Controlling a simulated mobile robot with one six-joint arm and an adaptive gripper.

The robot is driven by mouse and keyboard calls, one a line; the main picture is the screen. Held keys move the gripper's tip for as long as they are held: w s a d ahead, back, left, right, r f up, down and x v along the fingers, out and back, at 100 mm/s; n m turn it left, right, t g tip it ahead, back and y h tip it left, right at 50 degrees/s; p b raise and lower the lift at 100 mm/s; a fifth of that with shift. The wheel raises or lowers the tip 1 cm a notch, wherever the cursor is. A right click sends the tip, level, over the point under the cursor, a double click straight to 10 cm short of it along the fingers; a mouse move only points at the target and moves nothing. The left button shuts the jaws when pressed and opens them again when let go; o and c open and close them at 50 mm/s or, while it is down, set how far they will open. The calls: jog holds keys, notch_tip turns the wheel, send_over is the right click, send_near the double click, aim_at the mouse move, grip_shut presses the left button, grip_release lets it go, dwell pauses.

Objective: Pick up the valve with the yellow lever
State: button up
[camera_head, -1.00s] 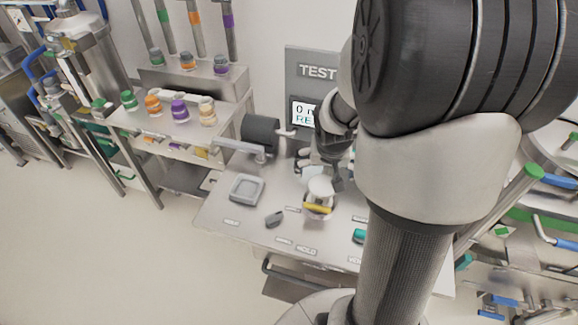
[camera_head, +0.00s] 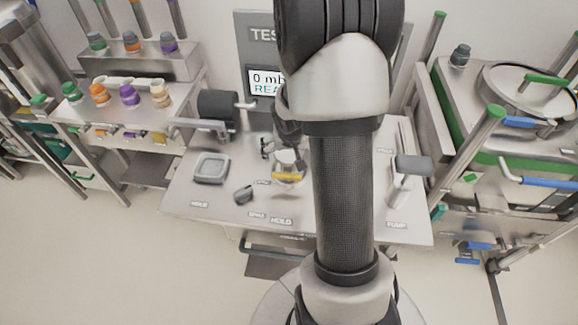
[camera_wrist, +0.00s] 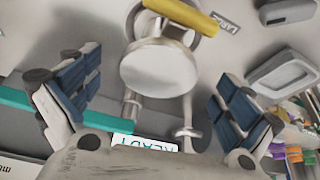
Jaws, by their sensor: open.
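The valve (camera_head: 288,160) stands on the steel test bench, its yellow lever (camera_head: 287,177) on the near side. In the wrist view the valve's pale round end (camera_wrist: 158,68) faces me, with the yellow lever (camera_wrist: 185,14) above it. My gripper (camera_wrist: 155,85) is open, with one blue-padded finger on each side of the valve. The fingers look apart from the valve, and its round end shows between them. In the head view my gripper (camera_head: 284,140) is over the valve, partly hidden by my arm.
A grey tray (camera_head: 211,168) and a small dark part (camera_head: 243,195) lie left of the valve. A black cylinder fixture (camera_head: 217,105) and the test display (camera_head: 266,82) stand behind. A grey-handled fixture (camera_head: 412,166) is at right.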

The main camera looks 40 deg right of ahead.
aim_at(290, 154)
jog(key=b+x, duration=0.1)
jog(key=x, duration=0.2)
jog(key=shift+d+f, duration=0.1)
jog(key=shift+f, duration=0.1)
jog(key=shift+r, duration=0.15)
jog(key=c, duration=1.9)
jog(key=shift+r+p, duration=0.45)
jog(key=shift+r, duration=0.05)
notch_tip(290, 154, up, 19)
jog(key=p, duration=0.7)
jog(key=shift+w+r+p, duration=0.1)
jog(key=shift+p, duration=0.25)
